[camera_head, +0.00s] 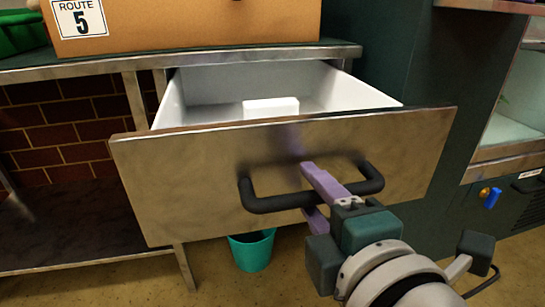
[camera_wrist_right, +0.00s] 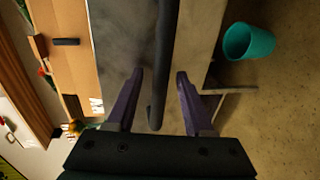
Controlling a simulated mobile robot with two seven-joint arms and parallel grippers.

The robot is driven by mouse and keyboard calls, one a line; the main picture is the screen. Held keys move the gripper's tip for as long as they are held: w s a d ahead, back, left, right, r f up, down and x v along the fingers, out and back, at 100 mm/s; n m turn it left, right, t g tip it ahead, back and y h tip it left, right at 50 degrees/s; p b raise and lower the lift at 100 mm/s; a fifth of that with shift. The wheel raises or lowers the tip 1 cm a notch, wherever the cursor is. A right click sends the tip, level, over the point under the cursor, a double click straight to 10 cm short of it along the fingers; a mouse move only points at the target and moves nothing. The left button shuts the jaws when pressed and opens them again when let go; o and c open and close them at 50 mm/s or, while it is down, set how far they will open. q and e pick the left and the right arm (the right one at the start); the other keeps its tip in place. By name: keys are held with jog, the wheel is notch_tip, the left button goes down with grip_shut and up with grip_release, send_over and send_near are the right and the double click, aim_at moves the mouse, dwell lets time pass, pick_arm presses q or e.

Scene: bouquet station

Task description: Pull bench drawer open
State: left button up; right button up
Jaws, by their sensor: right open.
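The bench drawer (camera_head: 215,170) stands pulled out from the bench, with its white inside showing and a small white block (camera_head: 271,108) in it. A black bar handle (camera_head: 262,203) is fixed across its metal front. My right gripper (camera_head: 311,190) is at the handle, with one purple finger above the bar and one below. In the right wrist view the handle (camera_wrist_right: 164,60) runs between the two spread fingers of the gripper (camera_wrist_right: 158,92), with gaps on both sides. My left gripper is not in view.
A cardboard box (camera_head: 190,22) marked "ROUTE 5" sits on the bench top (camera_head: 120,66). A teal bucket (camera_head: 251,250) stands on the floor beneath the drawer. A dark green cabinet (camera_head: 410,65) is close on the right. A lower shelf (camera_head: 80,225) lies at left.

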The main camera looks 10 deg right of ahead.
jog(key=v, duration=1)
